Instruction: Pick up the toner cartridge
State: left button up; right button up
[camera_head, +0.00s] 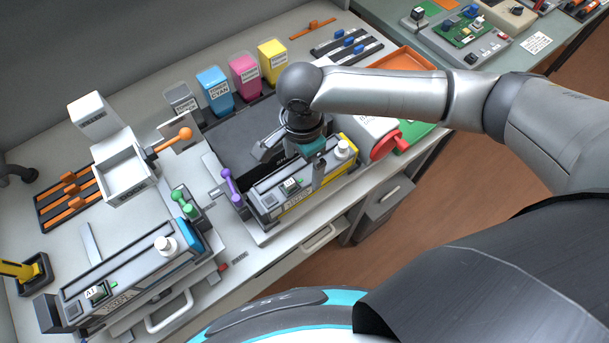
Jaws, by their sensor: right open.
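A toner cartridge (296,194), dark and grey with a yellow side band and a white knob, lies in a light cradle at the middle of the bench. My right gripper (292,168) is right over it, pointing down and open. One finger shows in front of the cartridge's near side; a grey part on the far side looks like the other finger. Contact cannot be told. A second toner cartridge (125,283), with a blue end and a white knob, lies at the front left on its own stand. My left gripper is not in view.
Grey, cyan (215,90), magenta (245,77) and yellow toner bottles stand behind. A white box-shaped holder (123,172) with an orange lever is left. Purple (232,186) and green levers stand up beside the cartridges. A red-capped white container (372,135) is close right.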

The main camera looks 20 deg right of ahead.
aim_at(304, 169)
jog(key=f+b, duration=0.1)
jog(key=f, duration=0.4)
jog(key=shift+d+f, duration=0.1)
jog(key=shift+d, duration=0.1)
grip_shut()
dwell(0.6)
